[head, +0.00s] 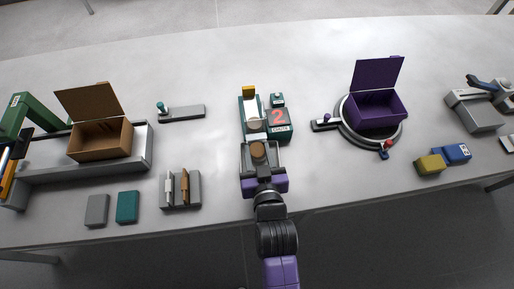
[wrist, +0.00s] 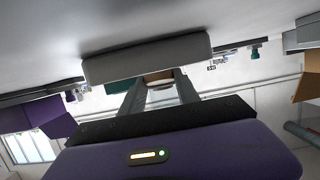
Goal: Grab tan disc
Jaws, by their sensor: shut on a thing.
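My gripper (head: 259,157) is shut on the tan disc (head: 258,149), just in front of the teal station near the table's middle. From the head view the disc shows as a small brown round piece between the fingers. In the wrist view the two grey fingers of my gripper (wrist: 160,88) reach forward with a tan edge of the disc (wrist: 158,77) between them. A light grey block (wrist: 147,60) hides the area beyond the fingertips there. I cannot tell whether the disc touches anything below it.
A brown open box (head: 101,140) stands left and a purple open box (head: 378,108) right on a round base. A grey rack (head: 181,191) is at front left. Table between is clear.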

